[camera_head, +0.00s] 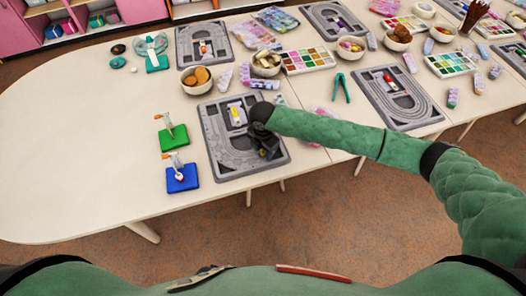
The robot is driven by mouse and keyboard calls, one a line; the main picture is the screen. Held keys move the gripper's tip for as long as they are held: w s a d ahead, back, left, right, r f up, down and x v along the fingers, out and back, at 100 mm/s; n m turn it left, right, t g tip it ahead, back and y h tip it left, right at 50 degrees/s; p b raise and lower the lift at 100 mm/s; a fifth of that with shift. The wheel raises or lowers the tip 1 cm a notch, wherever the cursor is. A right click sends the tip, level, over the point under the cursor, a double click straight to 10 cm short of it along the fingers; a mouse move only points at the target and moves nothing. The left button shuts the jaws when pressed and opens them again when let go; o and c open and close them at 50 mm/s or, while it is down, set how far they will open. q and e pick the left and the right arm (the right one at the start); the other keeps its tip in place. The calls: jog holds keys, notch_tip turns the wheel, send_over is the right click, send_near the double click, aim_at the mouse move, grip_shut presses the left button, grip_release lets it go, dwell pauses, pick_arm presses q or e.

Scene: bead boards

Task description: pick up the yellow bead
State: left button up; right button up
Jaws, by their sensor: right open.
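A small yellow thing that looks like the yellow bead (236,113) lies in the upper middle part of the near grey bead board (218,149), with something white around it. My right gripper (266,152) is dark and points down over the right half of this board, to the lower right of the yellow bead. It is apart from the bead and is open, with nothing visible between its fingers. The gripper and forearm hide part of the board's right side. My left gripper is not in view.
A green stand (174,139) and a blue stand (182,180), each with an upright post, stand left of the board. A bowl of brown pieces (196,82) and a paint palette (308,60) are behind it. More grey boards lie farther away. The table's left end is clear.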

jog(key=shift+c, duration=0.4)
grip_shut()
dwell(0.4)
